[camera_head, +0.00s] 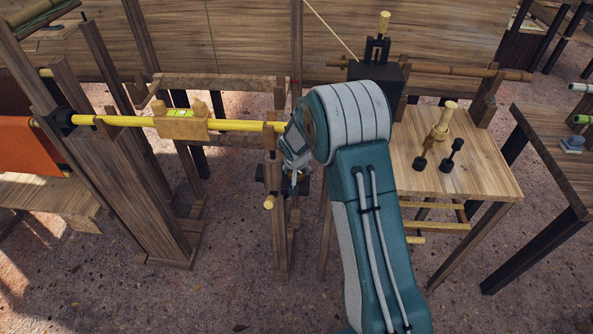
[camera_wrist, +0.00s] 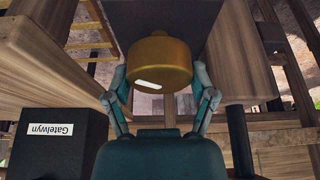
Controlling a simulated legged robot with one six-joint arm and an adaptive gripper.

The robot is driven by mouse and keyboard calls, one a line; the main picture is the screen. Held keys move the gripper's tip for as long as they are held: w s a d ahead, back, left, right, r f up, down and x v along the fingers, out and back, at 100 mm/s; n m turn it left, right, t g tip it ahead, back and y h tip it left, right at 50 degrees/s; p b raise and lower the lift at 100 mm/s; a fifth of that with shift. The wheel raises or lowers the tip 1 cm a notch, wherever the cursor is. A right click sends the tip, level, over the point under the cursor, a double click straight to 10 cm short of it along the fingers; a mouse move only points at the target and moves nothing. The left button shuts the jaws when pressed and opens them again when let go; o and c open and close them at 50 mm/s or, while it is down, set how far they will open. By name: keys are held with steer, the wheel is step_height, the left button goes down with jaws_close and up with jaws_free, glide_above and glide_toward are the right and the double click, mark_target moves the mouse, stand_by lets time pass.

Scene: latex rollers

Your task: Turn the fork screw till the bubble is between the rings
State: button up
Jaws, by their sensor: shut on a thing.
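The bubble and rings are too small to make out. My gripper (camera_head: 295,178) is low beside the wooden post under the roller's right end. In the wrist view my gripper (camera_wrist: 160,82) has its two fingers on either side of a round brass knob (camera_wrist: 158,60), which looks like the fork screw's head, and is shut on it. The knob has a white mark on its lower face. The screw's shaft is hidden.
A black box labelled Gatelwyn (camera_wrist: 50,145) stands lower left in the wrist view. A wooden table (camera_head: 460,180) with wooden and black parts stands right of my arm, and an orange sheet (camera_head: 35,148) hangs at the left.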

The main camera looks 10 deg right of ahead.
steer(key=shift+s+f+m+g+h, duration=0.1)
steer(key=shift+m+g+h, duration=0.3)
steer(key=shift+m, duration=1.15)
steer(key=shift+s+f+m+g+h, duration=0.15)
steer(key=shift+m+h, duration=0.45)
steer(key=shift+m, duration=0.95)
steer(key=shift+w, duration=0.1)
steer(key=o, duration=1)
steer(key=shift+a+r, duration=0.1)
steer(key=shift+o, duration=0.2)
steer(key=shift+w+r, duration=0.1)
steer(key=shift+r, duration=0.05)
steer(key=shift+a+r, duration=0.1)
steer(key=shift+r, duration=0.1)
steer(key=v, duration=1.1)
steer(key=shift+a, duration=0.15)
